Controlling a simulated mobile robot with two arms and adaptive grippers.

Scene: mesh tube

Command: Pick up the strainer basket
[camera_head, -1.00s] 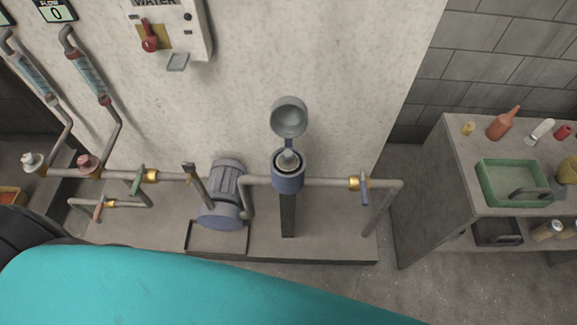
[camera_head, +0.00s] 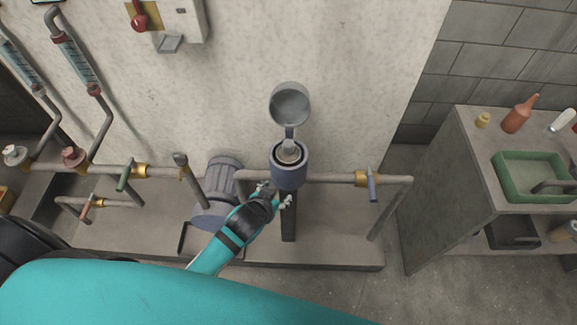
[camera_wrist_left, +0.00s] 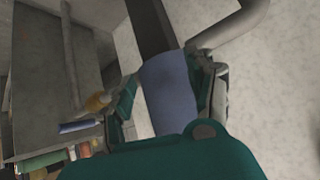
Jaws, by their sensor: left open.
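The strainer basket (camera_head: 289,150) is a light grey piece sitting inside the open top of the blue-grey strainer housing (camera_head: 290,178) in the head view. Its lower part is hidden in the housing. The housing's round lid (camera_head: 290,104) stands swung up behind it. My left gripper (camera_head: 276,195) is open and empty, at the lower left of the housing and below its rim. In the left wrist view the housing (camera_wrist_left: 168,88) shows between the two spread fingers; I cannot tell whether they touch it. My right gripper is not in view.
A grey pipe (camera_head: 330,178) with a blue-handled valve (camera_head: 372,184) runs right from the housing. A motor pump (camera_head: 222,180) stands close on the left. A workbench (camera_head: 478,165) with a green tray (camera_head: 535,192) is at the right. The floor between is clear.

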